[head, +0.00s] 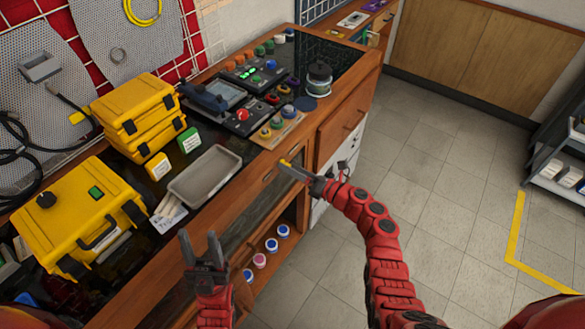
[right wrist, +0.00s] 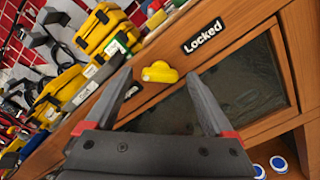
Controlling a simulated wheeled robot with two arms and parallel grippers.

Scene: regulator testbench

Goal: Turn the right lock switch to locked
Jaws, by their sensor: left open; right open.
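The yellow lock switch (right wrist: 160,72) is on the wooden cabinet front in the right wrist view. A black "Locked" label (right wrist: 204,36) is to its upper right. Another dark label (right wrist: 130,91) at its lower left is partly hidden by a finger, and its text is unreadable. My right gripper (right wrist: 160,85) is open, with its fingers on either side of the switch in the picture; I cannot tell whether they touch it. In the head view my right gripper (head: 290,170) is at the cabinet's front edge, hiding most of the switch. My left gripper (head: 202,240) is open and empty, lower left.
The worktop holds yellow cases (head: 85,215), a grey tray (head: 205,176), a panel with a red button (head: 243,116) and several coloured knobs. Below is a glass-fronted cabinet door (right wrist: 240,82), with several small jars (head: 260,260) on a low shelf.

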